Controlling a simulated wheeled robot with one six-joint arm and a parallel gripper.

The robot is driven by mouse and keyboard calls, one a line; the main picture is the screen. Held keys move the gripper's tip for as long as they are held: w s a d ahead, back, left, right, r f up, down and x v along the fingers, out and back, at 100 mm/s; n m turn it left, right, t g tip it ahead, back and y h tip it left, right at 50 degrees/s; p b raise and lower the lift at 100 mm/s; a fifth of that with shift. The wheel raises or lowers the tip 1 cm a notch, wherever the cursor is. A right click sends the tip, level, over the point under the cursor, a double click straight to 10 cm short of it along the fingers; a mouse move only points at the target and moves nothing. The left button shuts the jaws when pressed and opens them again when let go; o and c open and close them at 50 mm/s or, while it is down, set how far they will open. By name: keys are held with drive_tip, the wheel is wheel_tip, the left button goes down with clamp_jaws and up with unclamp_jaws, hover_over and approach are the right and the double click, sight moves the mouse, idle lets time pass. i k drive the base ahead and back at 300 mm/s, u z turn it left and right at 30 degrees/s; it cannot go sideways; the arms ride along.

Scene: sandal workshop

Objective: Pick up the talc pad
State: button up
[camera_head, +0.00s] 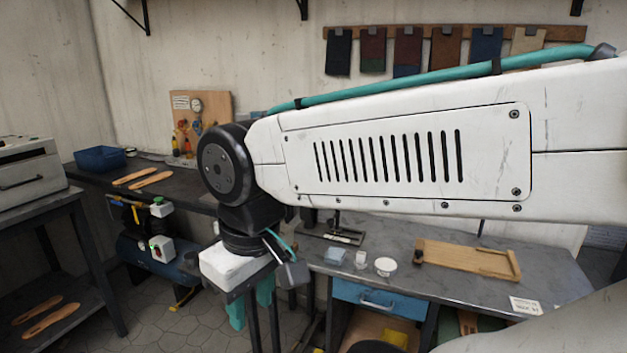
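My gripper (251,306) hangs below the dark wrist at the end of my white arm, left of the workbench's front. Two teal finger parts show apart under its white body, with no held object visible; dark upright bars show close by. No object is clearly marked as the talc pad. A small round white dish or pad (386,266) lies on the right workbench and may be it. Beside it on the left are a small pale block (361,259) and a light-blue square piece (335,255). My gripper is left of all three and apart from them.
The grey workbench (455,293) also holds a wooden tray (468,258) and a white label card (525,306). A blue drawer (378,299) is below. A left bench carries a blue bin (100,159) and wooden soles (151,180). My arm hides much of the back.

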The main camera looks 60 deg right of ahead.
sight(361, 261)
drive_tip(key=z, duration=0.75)
drive_tip(key=i, duration=0.95)
drive_tip(key=z, duration=0.85)
